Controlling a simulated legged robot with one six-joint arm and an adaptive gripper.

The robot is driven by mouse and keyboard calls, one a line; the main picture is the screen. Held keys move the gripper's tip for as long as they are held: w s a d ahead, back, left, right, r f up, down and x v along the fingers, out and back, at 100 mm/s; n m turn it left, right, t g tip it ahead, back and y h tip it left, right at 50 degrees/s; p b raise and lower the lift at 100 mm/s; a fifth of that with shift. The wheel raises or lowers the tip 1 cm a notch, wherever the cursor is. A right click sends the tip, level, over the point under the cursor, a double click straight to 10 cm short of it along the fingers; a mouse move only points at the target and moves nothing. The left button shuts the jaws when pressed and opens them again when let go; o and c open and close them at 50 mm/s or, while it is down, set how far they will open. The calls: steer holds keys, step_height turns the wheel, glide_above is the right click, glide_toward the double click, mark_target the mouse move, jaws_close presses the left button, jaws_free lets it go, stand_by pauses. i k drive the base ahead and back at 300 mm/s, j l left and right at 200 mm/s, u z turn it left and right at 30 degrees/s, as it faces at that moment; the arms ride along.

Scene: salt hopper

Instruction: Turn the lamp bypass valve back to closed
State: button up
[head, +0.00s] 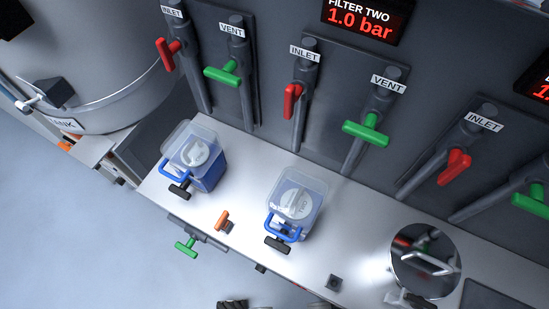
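No label in the head view reads lamp bypass, so I cannot tell which valve it is. Red handles sit on the pipes labelled INLET: left (168,53), middle (291,100) and right (455,166). Green handles on the VENT pipes (222,74), (367,129) lie across their pipes; another green handle (532,199) is cut by the right edge. A separate green handle (187,246) sticks out below the bench's front edge, near a small orange handle (222,220). My gripper cannot be made out in this view.
On the white bench (240,215) stand two clear-lidded blue containers (205,163), (301,201) with blue-and-black handles. A round shiny lid (424,262) is at right. A metal tank (115,95) stands at left. A display (363,18) reads FILTER TWO 1.0 bar. Floor (80,230) is open at lower left.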

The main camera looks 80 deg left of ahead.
mark_target(186, 249)
steer(key=u, duration=4.2)
steer(key=k+u, duration=0.15)
steer(key=k, duration=0.7)
steer(key=i, duration=0.5)
